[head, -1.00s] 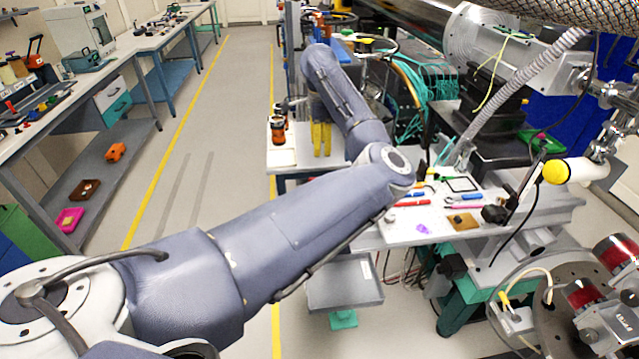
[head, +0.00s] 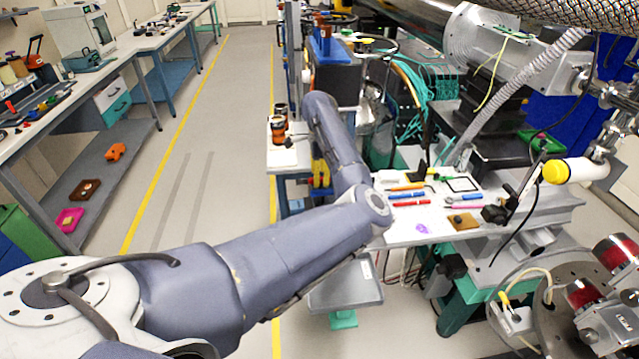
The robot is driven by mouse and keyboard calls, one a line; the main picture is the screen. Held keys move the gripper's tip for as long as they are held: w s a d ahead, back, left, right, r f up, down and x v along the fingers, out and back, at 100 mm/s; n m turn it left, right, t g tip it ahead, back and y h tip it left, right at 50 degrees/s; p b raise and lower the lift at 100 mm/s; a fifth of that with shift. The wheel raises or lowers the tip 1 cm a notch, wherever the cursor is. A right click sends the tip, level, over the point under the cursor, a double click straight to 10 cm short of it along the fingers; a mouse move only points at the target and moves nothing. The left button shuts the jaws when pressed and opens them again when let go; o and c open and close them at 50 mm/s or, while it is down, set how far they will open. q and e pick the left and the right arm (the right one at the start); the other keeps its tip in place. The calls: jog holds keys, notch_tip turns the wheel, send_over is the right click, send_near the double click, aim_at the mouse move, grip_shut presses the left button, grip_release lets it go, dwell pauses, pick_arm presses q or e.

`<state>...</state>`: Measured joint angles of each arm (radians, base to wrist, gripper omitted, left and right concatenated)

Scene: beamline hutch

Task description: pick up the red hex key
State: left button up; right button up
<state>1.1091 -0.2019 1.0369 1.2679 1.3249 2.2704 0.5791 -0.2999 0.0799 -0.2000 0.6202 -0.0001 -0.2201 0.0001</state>
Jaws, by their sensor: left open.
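A thin red tool (head: 411,204) lies on the white bench top (head: 400,232) right of my left arm's elbow, near a blue one and an orange one. It is too small to tell surely whether it is the red hex key. My left gripper (head: 321,184) has yellow fingers pointing down and is partly hidden behind my forearm. It is open, and I see nothing between its fingers. It is to the left of the red tool and apart from it, seen against the bench's near edge. My right gripper is not in view.
Orange-and-black containers (head: 278,129) stand on the bench's left part. A brown block (head: 463,221), a purple piece (head: 423,228) and a black frame (head: 462,184) lie on the right part. A yellow-tipped white cylinder (head: 575,171) overhangs the right side.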

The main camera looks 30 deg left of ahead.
pick_arm(q)
jog(key=shift+f, duration=1.3)
grip_shut()
